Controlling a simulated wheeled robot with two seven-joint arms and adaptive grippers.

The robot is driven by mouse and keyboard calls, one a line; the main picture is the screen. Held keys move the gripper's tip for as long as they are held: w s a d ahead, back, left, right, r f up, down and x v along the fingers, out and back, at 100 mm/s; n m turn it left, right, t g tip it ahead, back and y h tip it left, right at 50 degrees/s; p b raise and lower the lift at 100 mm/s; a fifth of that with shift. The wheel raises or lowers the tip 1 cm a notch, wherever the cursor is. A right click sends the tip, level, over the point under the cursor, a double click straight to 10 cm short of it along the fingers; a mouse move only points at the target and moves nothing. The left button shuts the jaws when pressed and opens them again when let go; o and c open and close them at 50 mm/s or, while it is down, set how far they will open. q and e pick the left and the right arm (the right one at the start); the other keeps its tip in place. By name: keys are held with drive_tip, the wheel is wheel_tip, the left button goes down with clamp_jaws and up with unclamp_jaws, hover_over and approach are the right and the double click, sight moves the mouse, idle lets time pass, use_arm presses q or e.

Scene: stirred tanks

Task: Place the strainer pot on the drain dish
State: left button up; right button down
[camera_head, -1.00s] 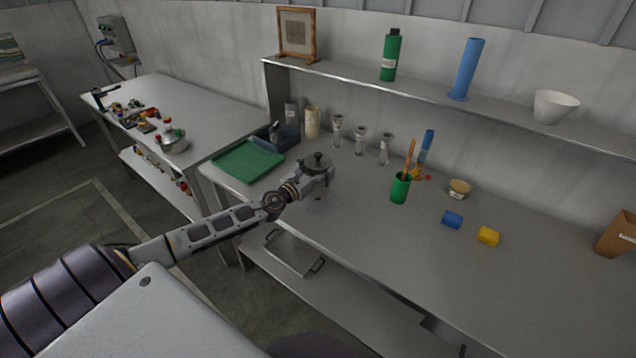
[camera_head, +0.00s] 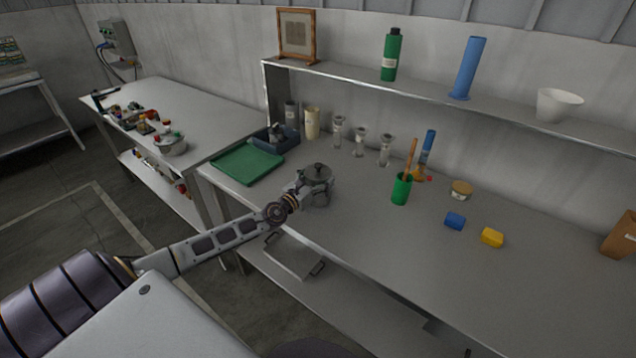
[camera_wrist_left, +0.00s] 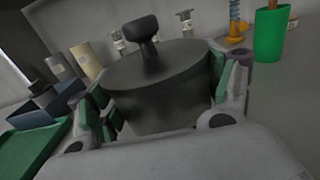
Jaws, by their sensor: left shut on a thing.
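The strainer pot (camera_head: 318,178) is a dark grey round pot with a flat lid and a black knob. It fills the middle of the left wrist view (camera_wrist_left: 160,95). My left gripper (camera_head: 316,190) is shut around its sides, with green-padded fingers on both sides of the pot in the wrist view. The pot is upright, low over or on the grey bench; its underside is hidden, so I cannot tell which. I cannot pick out a drain dish with certainty; a flat green tray (camera_head: 247,162) lies left of the pot. My right gripper is not in view.
A blue bin (camera_head: 276,138), a cream container (camera_head: 312,123) and glass vessels (camera_head: 359,141) stand behind the pot. A green cup (camera_head: 400,190), a blue block (camera_head: 454,221) and a yellow block (camera_head: 491,237) are to the right. The bench front right is clear.

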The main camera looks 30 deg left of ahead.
sight(310, 186)
use_arm(q)
drive_tip(key=shift+f, duration=0.35)
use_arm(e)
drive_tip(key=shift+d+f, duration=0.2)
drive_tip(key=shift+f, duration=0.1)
use_arm(q)
drive_tip(key=o, duration=1.1)
drive_tip(key=shift+c, duration=0.2)
drive_tip(key=shift+s+r, duration=0.1)
drive_tip(key=shift+r, duration=0.05)
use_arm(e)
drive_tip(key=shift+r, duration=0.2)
use_arm(q)
drive_tip(key=shift+s+a, duration=0.15)
drive_tip(key=shift+s, duration=1.1)
drive_tip(key=shift+s+a+b, duration=0.1)
drive_tip(key=shift+s+b, duration=0.4)
drive_tip(key=shift+s, duration=1.2)
drive_tip(key=s, duration=0.3)
drive_tip(key=s+b, duration=0.1)
drive_tip(key=s, duration=0.1)
drive_tip(key=shift+s+a, duration=0.2)
drive_tip(key=shift+s, duration=0.2)
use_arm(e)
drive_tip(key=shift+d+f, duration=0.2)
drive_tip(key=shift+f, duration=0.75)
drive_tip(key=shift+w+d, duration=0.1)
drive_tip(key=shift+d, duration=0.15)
